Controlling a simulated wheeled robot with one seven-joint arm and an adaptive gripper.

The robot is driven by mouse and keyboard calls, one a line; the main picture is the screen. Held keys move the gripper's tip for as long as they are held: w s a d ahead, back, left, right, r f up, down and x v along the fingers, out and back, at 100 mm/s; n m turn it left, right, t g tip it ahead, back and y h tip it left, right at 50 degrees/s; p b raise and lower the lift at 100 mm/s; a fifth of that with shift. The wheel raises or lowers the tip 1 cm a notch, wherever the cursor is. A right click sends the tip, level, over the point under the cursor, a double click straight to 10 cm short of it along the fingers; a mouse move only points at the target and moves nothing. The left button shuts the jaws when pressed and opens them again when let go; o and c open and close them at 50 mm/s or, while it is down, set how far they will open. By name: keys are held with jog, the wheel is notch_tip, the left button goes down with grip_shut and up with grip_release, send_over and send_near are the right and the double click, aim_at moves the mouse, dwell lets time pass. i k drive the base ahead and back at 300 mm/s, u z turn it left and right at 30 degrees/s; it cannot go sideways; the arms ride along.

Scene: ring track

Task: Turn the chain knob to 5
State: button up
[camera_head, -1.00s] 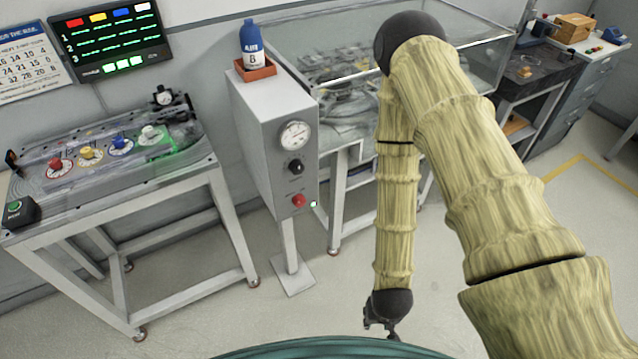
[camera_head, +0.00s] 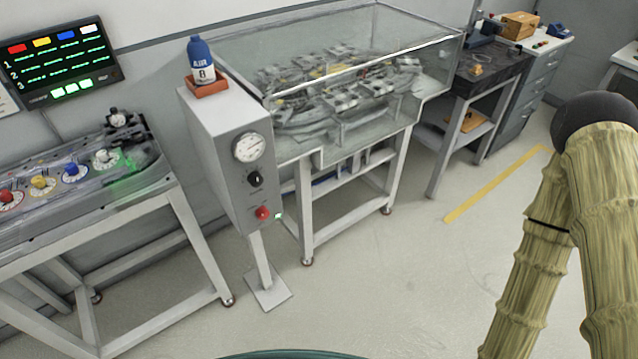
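A black knob (camera_head: 255,179) sits on the front of a grey control box (camera_head: 222,150), below a round dial gauge (camera_head: 249,147) and above a red button (camera_head: 262,213). On the bench at left stand a red knob (camera_head: 6,195), a yellow knob (camera_head: 41,182), a blue knob (camera_head: 72,169) and a white knob (camera_head: 103,156), each on a round white dial. I cannot read a "chain" label or the settings. My arm is at the right; my gripper is out of view below the picture.
A blue AIR bottle (camera_head: 200,62) stands in an orange tray (camera_head: 208,88) on the box. A glass-covered ring machine (camera_head: 340,85) is behind it. A dark screen (camera_head: 60,63) hangs at left. The floor (camera_head: 400,270) between box and arm is clear.

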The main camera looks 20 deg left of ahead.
aim_at(255, 178)
jog(key=z, duration=0.15)
jog(key=k, duration=0.9)
jog(key=u, duration=1.25)
jog(key=i, duration=0.5)
jog(key=u, duration=0.05)
